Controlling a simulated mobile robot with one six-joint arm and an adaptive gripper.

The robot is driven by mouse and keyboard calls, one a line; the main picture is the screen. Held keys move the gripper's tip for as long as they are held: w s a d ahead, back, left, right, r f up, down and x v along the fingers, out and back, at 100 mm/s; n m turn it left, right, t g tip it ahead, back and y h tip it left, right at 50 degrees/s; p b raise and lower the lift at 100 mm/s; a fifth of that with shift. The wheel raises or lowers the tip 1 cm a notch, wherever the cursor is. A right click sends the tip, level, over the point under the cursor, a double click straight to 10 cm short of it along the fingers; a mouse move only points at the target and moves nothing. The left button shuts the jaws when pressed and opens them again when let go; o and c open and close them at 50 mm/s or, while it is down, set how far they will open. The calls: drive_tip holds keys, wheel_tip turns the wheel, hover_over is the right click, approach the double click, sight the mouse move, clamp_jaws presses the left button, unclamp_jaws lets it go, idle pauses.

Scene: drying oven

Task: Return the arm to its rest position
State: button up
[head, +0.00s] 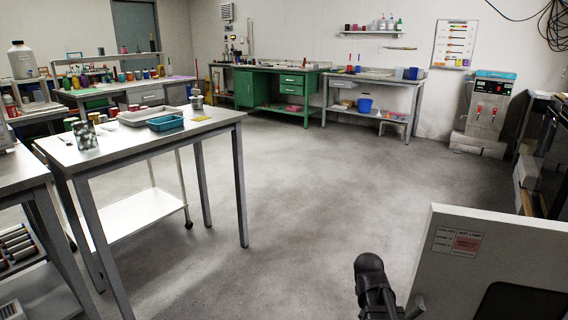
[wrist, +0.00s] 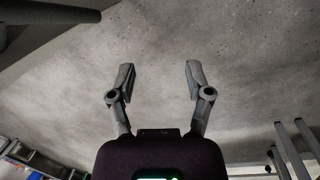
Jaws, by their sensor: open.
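My gripper (wrist: 160,76) shows in the wrist view with its two grey fingers spread wide apart and nothing between them. Behind the fingers is bare grey floor or wall surface. In the head view a dark rounded part, which looks like part of my arm, rises at the bottom edge, just left of a white panel (head: 490,255). The panel looks like an oven door; it bears a small label with a red patch and has a dark window at its lower right. The oven body is not clearly in view.
A grey-topped table (head: 215,118) with a blue tray (head: 165,123) and several containers stands at left. A green workbench (head: 248,90) and a second bench (head: 400,80) line the back wall. A dispenser (head: 490,105) stands at back right. The middle floor (head: 320,190) is clear.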

drive_tip(key=s+a+r+m+y+p, duration=0.2)
drive_tip(key=s+a+r+m+p, duration=0.1)
drive_tip(key=a+r+m+p, duration=0.3)
wheel_tip(320, 180, up, 37)
drive_tip(key=a+p, duration=0.1)
drive_tip(key=p, duration=3.5)
drive_tip(key=shift+s+a, duration=0.2)
drive_tip(key=shift+a, duration=0.05)
